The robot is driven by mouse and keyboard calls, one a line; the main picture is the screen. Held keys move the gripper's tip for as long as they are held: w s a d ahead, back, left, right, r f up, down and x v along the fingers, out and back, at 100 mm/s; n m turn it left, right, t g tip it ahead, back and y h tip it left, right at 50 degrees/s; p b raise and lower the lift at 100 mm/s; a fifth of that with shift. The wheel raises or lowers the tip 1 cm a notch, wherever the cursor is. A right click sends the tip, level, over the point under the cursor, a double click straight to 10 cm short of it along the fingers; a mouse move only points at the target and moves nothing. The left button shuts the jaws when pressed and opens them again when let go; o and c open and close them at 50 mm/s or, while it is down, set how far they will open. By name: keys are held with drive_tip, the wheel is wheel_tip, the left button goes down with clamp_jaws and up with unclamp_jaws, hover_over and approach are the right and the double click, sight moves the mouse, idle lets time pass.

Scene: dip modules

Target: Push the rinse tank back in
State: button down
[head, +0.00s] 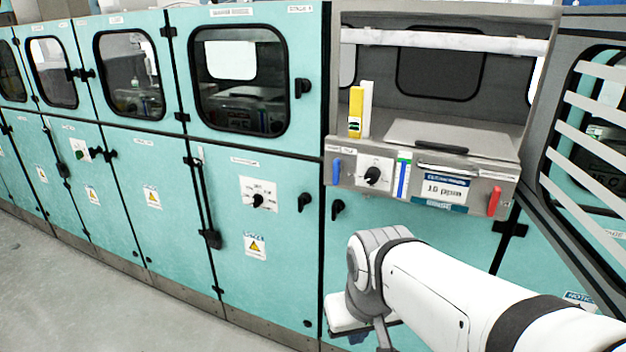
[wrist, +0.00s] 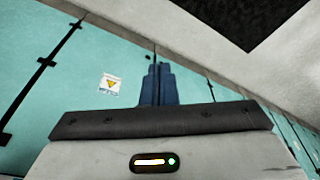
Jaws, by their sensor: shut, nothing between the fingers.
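The rinse tank (head: 400,190) is a grey steel drawer-like unit in an open bay at the right of the head view. Its front panel carries a black knob, a blue handle at left, a red handle at right and a "10 ppm" label. It seems to stick out past the teal doors below it. A flat lid with a dark handle lies on top. My gripper shows in the wrist view (wrist: 157,85) with its dark blue fingers together and empty, pointing toward teal panels. In the head view my arm is below and in front of the tank, apart from it.
A yellow-and-white upright piece (head: 356,112) stands at the tank's back left. Teal cabinets (head: 130,200) with windows, latches and knobs run off to the left. A slatted panel (head: 590,130) stands close on the right. The grey floor (head: 90,290) at left is clear.

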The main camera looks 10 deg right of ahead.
drive_tip(key=w+d+n+t+h, duration=0.1)
drive_tip(key=w+d+n+t, duration=0.15)
drive_tip(key=w+d, duration=0.3)
drive_tip(key=n+t+y+b, duration=0.2)
drive_tip(key=n+t+y, duration=0.2)
drive_tip(key=n+t, duration=1.15)
approach(344, 182)
drive_tip(key=s+a+r+n+g, duration=0.1)
drive_tip(key=s+r+n+g, duration=0.15)
drive_tip(key=s, duration=0.55)
drive_tip(key=shift+m, duration=0.25)
drive_tip(key=w+p, duration=0.3)
drive_tip(key=w, duration=1)
drive_tip(key=shift+w+d, duration=0.15)
drive_tip(key=shift+w, duration=0.05)
drive_tip(key=shift+w+g, duration=0.15)
drive_tip(key=shift+g, duration=0.1)
